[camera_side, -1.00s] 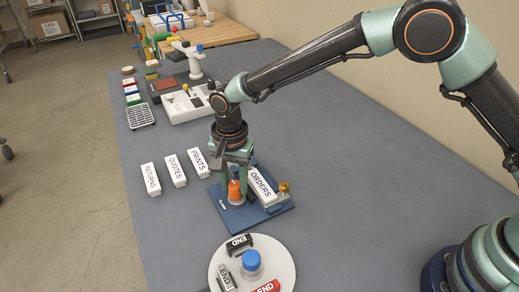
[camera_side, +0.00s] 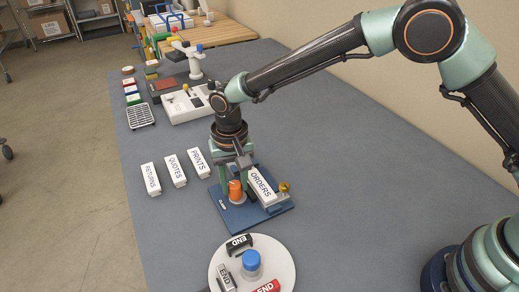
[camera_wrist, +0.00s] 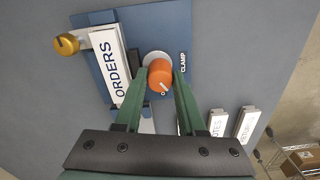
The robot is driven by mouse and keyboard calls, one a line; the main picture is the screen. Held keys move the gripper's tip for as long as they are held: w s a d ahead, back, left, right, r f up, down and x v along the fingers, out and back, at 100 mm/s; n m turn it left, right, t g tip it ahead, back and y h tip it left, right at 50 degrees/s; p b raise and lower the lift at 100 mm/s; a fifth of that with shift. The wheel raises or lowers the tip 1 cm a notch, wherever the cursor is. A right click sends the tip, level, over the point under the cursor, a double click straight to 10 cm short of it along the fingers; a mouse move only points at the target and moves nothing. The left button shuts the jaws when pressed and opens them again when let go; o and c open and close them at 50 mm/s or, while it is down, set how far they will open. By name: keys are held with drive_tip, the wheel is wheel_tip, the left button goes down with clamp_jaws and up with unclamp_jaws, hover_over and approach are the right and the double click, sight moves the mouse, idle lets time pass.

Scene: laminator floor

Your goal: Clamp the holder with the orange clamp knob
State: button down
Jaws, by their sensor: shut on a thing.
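The orange clamp knob (camera_side: 235,189) stands on the blue base plate (camera_side: 277,215), next to the white holder marked ORDERS (camera_side: 262,185). My gripper (camera_wrist: 160,78) is shut on the orange knob (camera_wrist: 160,74), one green finger on each side of it in the wrist view. The holder (camera_wrist: 110,62) sits in the fixture left of the knob there. The word CLAMP shows on the plate (camera_wrist: 181,30) beside the knob. A brass knob (camera_wrist: 66,44) is at the holder's far side. In the side view the fingers partly hide the knob and plate.
White blocks marked PRINTS (camera_side: 199,163), QUOTES (camera_side: 175,171) and RETURNS (camera_side: 150,179) lie left of the plate. A round white turntable (camera_side: 286,250) carrying END pieces and a blue-capped part stands in front. A white machine (camera_side: 190,104) is behind. The table at right is clear.

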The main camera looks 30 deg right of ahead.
sight(235, 184)
drive_tip(key=n, duration=0.5)
drive_tip(key=shift+n, duration=0.3)
drive_tip(key=n, duration=0.5)
drive_tip(key=shift+n, duration=0.4)
drive_tip(key=c, duration=0.5)
unclamp_jaws()
wheel_tip(235, 184, up, 12)
